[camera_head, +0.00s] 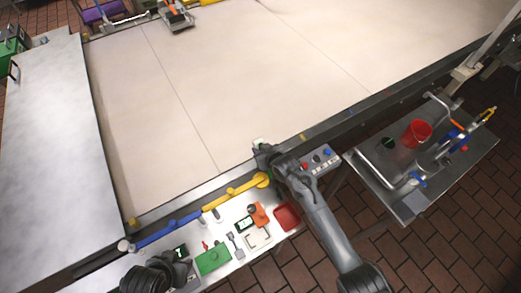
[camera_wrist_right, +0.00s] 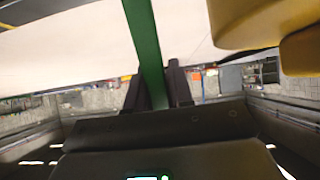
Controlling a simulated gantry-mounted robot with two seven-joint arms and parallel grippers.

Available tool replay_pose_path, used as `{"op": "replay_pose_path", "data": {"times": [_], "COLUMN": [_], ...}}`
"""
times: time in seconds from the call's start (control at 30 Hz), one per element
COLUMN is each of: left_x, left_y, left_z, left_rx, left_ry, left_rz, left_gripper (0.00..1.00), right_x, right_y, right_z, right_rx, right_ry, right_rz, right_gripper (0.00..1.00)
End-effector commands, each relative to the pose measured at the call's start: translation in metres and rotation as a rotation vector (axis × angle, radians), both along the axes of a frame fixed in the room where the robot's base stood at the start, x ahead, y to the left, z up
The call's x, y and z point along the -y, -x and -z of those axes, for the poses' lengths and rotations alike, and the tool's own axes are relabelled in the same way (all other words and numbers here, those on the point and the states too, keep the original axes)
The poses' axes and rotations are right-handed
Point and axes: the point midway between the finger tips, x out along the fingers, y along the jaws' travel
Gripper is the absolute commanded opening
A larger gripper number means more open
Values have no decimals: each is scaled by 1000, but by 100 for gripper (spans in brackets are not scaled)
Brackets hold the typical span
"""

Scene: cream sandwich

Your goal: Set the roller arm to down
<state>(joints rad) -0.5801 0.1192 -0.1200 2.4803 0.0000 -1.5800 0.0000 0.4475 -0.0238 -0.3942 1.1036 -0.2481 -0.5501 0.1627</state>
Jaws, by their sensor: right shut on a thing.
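My right gripper (camera_head: 262,150) is at the near edge of the large cream table, beside the end of a yellow arm (camera_head: 236,190) that lies along that edge. In the right wrist view the two dark fingers of my right gripper (camera_wrist_right: 157,90) are shut on a green bar (camera_wrist_right: 145,35), which runs up and away between them. A large yellow part (camera_wrist_right: 265,22) stands close at the upper right. A blue arm (camera_head: 160,234) lies farther left along the same edge. I cannot tell which part is the roller arm. A dark part of my left arm shows at the bottom left; its fingers cannot be made out.
A light tray table (camera_head: 228,222) in front holds a green box (camera_head: 213,260), an orange item (camera_head: 259,216) and a red tray (camera_head: 287,216). A control box (camera_head: 321,160) stands right of my gripper. A metal cart at the right carries a red bucket (camera_head: 416,133). The cream tabletop (camera_head: 230,75) is mostly clear.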

Motion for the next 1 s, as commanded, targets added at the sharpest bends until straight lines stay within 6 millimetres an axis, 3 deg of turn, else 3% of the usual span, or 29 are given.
{"op": "replay_pose_path", "data": {"times": [0.17, 0.2, 0.3, 0.73, 1.0], "left_x": [2, 2, 2, -1, -2], "left_y": [0, 0, 0, 0, 0], "left_z": [0, 0, 0, 0, -4], "left_rx": [0, 0, 0, 0, 0], "left_ry": [7, 7, 7, -4, -8], "left_rz": [-4, -4, -4, 2, 5], "left_gripper": [43, 43, 43, 43, 43], "right_x": [0, 0, 0, 2, 14], "right_y": [0, 0, 0, 3, 23], "right_z": [0, 0, 0, -3, -18], "right_rx": [1, 1, 1, 2, 2], "right_ry": [0, 0, 0, -1, 0], "right_rz": [0, 0, 0, 0, 1], "right_gripper": [0, 26, 41, 43, 43]}}
